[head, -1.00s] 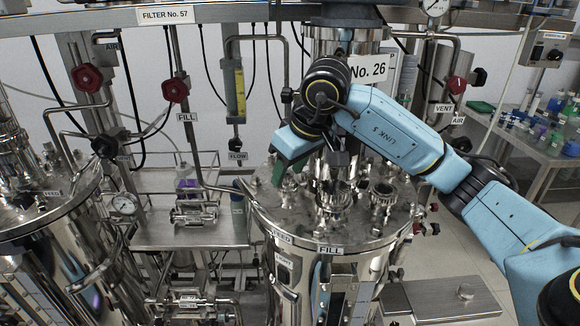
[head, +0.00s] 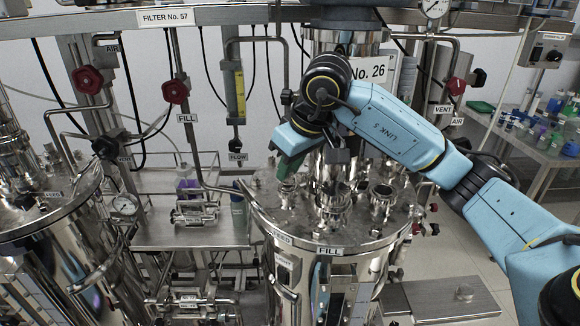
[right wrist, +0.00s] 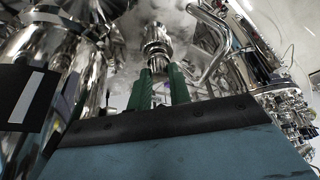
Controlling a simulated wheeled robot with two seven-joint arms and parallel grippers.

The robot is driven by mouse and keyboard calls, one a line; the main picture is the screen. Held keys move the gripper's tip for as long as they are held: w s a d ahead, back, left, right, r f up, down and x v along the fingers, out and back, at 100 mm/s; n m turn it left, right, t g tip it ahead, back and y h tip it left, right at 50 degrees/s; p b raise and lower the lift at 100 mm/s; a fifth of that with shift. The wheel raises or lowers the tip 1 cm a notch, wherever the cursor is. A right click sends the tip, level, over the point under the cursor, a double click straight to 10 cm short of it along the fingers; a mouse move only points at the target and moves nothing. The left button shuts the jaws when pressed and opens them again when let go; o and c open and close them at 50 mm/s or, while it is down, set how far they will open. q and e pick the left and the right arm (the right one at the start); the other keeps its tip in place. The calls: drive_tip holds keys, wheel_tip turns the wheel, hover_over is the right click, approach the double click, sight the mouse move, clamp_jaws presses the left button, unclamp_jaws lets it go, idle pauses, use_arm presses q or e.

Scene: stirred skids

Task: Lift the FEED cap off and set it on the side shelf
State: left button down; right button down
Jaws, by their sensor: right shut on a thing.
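My right gripper (head: 287,168) is over the left part of the steel vessel lid (head: 298,215), on the FEED label (head: 282,238) side. Its green fingers are shut on a small shiny metal piece (right wrist: 160,91), taken as the FEED cap, which shows between the fingertips in the right wrist view. In the head view the fingers and arm mostly hide this piece, and I cannot tell whether it is clear of its port. A flat grey side shelf (head: 425,297) is at the lower right of the vessel, with a small round metal piece on it. My left gripper is out of view.
The FILL label (head: 330,251) is on the vessel's front rim. Tall metal fittings and an open-looking port (head: 382,192) stand on the lid close right of the gripper. A steel bench (head: 150,236) with bottles is at left. The side shelf has bare room.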

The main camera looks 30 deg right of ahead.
drive_tip(key=shift+r, duration=0.2)
idle(0.4)
drive_tip(key=shift+r+p, duration=2.05)
drive_tip(key=shift+r, duration=1)
drive_tip(key=shift+f, duration=0.15)
